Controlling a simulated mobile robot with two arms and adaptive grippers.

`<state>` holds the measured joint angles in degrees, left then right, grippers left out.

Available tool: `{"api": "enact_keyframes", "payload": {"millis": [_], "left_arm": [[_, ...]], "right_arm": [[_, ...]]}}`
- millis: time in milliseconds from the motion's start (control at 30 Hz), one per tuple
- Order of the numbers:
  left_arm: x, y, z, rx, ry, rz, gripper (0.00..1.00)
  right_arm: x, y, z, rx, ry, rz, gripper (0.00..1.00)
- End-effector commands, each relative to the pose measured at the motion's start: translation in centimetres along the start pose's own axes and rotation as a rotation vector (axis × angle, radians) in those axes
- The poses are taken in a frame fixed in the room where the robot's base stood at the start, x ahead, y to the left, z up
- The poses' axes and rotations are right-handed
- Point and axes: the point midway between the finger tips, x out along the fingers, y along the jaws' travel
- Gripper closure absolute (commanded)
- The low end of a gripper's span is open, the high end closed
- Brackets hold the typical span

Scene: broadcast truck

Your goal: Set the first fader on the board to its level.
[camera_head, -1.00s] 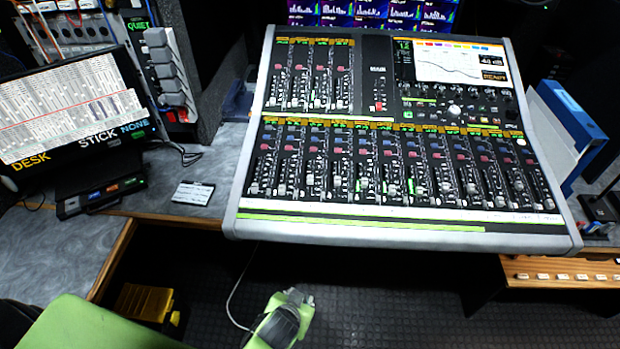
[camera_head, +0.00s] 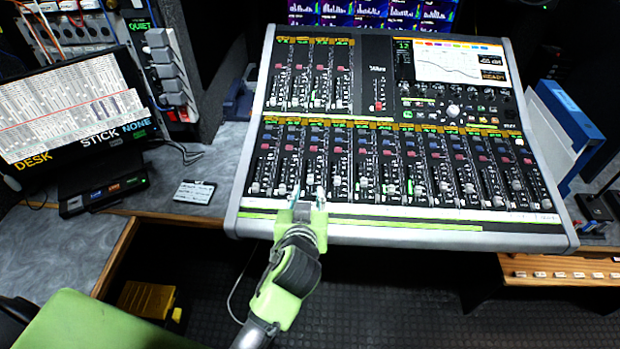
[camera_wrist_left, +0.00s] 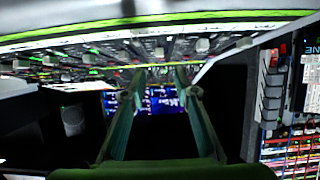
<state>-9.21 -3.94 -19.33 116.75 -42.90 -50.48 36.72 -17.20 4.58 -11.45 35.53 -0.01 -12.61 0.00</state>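The board (camera_head: 232,215) is a tilted grey mixing console with a lower row of several faders and a shorter row at the upper left. The first fader (camera_head: 254,187), at the left end of the lower row, has its pale cap near the bottom of its slot. My left gripper (camera_head: 307,194) is open and empty over the board's front edge, to the right of the first fader. In the left wrist view its two fingers (camera_wrist_left: 157,85) stand apart, with fader caps (camera_wrist_left: 160,53) above them. I cannot tell whether they touch the board. My right gripper is not in view.
A rack with cables (camera_head: 95,40) rises at the back left.

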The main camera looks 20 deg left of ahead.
Motion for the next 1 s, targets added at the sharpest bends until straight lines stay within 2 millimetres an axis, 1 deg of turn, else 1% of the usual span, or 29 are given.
{"api": "enact_keyframes", "payload": {"millis": [33,200,400,600,900,933,967,1000], "left_arm": [[1.1,0.0,-0.2,0.005,0.002,-0.001,0.72],[4.3,0.0,-0.1,0.004,0.001,-0.001,0.72],[7.1,0.0,0.0,0.002,-0.001,0.001,0.72],[8.3,0.0,0.0,0.001,-0.001,0.001,0.72],[8.5,0.0,0.1,0.000,-0.001,0.001,0.72],[8.5,0.0,0.1,0.001,-0.001,0.001,0.77],[8.5,0.0,0.1,0.001,-0.001,0.001,0.85],[8.5,0.0,0.1,0.001,-0.001,0.001,0.96]], "right_arm": [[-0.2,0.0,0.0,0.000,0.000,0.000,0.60],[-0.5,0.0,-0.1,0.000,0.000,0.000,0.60],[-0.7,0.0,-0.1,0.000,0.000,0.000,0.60],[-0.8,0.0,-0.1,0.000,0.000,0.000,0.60],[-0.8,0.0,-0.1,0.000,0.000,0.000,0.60],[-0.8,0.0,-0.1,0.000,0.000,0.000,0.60],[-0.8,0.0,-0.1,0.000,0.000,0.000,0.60],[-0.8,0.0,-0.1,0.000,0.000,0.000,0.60]]}}
